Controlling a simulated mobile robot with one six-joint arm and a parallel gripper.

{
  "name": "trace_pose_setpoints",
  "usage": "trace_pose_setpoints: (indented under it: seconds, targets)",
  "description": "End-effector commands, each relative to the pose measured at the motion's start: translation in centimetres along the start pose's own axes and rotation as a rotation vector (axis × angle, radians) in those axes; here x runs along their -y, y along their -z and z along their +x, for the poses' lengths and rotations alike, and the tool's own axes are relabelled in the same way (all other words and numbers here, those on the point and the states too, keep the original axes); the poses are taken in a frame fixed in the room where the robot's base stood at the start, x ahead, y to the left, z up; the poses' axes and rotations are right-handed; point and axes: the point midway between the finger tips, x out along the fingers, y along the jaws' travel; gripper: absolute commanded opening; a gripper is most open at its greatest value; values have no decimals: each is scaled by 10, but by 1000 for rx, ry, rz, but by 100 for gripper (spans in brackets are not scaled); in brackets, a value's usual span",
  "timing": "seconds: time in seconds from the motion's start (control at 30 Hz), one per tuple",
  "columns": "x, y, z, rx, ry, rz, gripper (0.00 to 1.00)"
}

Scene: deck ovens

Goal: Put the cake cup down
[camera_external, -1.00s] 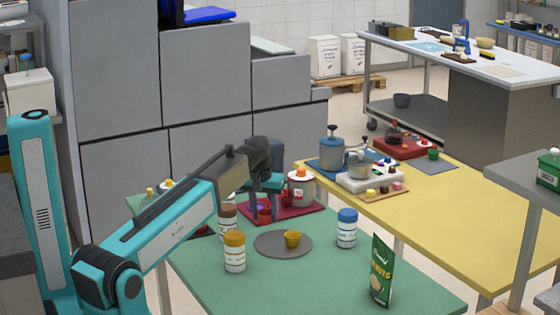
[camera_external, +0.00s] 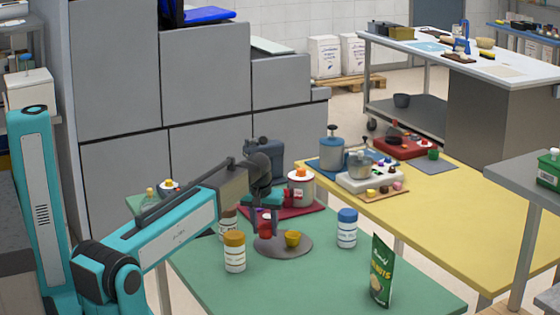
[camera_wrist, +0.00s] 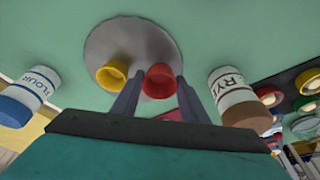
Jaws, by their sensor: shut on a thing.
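My gripper (camera_external: 264,232) is over the left edge of the grey round plate (camera_external: 290,250) on the green table. It is shut on a red cake cup (camera_wrist: 160,80), which shows between the two fingers in the wrist view. A yellow cup (camera_external: 292,239) stands on the plate, just right of the gripper; it also shows left of the red cup in the wrist view (camera_wrist: 112,74). The fingers partly hide the red cup in the external view. I cannot tell whether it touches the plate.
A jar with an orange-brown lid (camera_external: 235,254), a blue-lidded jar (camera_external: 347,230) and a brown-lidded jar (camera_external: 227,226) stand around the plate. A green pouch (camera_external: 381,271) stands front right. A red mat (camera_external: 301,210) lies behind. The front of the green table (camera_external: 300,292) is clear.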

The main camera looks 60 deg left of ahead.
Motion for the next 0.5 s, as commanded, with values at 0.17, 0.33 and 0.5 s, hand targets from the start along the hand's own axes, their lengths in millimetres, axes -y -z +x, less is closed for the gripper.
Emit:
trace_pose_setpoints:
  seconds: [0.17,0.33,0.5]
  targets:
    - [0,-5,16,2,1,0,19]
    - [0,-7,24,2,1,0,19]
    - [0,-7,24,1,0,0,19]
